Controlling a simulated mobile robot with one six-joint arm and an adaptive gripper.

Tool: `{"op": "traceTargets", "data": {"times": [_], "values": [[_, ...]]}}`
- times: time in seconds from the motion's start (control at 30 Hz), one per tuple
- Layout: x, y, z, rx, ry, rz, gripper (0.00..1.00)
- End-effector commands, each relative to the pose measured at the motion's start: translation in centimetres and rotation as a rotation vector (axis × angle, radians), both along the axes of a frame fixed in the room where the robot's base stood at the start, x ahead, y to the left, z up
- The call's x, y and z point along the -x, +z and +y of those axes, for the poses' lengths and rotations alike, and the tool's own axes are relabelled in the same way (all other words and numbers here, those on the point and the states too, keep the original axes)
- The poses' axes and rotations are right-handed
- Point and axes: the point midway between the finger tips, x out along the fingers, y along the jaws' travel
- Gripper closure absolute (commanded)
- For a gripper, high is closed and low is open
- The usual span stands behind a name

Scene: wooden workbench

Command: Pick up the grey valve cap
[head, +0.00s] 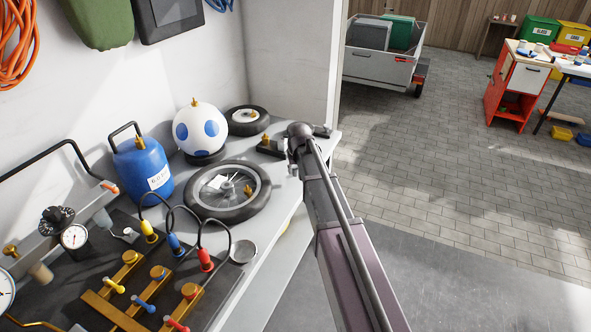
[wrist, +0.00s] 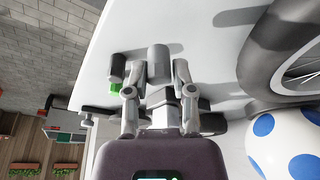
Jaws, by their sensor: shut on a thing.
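The grey valve cap (wrist: 158,62) is a small plain cylinder between my fingertips in the wrist view. My gripper (wrist: 158,72) is shut on it, one finger on each side, above the pale bench top (wrist: 205,35). In the head view my gripper (head: 294,161) is at the bench's right edge, right of the large wheel, small and partly hidden by my arm. I cannot make out the cap there. Whether the cap touches the bench is not clear.
A large wheel (head: 260,205), a white ball with blue spots (head: 202,150) and a blue gas bottle (head: 143,165) stand left of my gripper. A small dark and green thing (wrist: 116,88) is beside my left finger.

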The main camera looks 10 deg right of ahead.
Motion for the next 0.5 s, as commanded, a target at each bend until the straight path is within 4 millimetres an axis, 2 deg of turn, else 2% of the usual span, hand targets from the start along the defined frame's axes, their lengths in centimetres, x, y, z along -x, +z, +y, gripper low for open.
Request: {"op": "traceTargets", "data": {"times": [0.07, 0.2, 0.5], "values": [[0.0, 1.3, 0.0, 0.000, 0.000, 0.000, 0.86], [3.7, 1.1, -0.5, 0.000, -0.001, 0.000, 0.86], [10.5, 1.7, -1.6, 0.001, -0.001, 0.000, 0.86]]}}
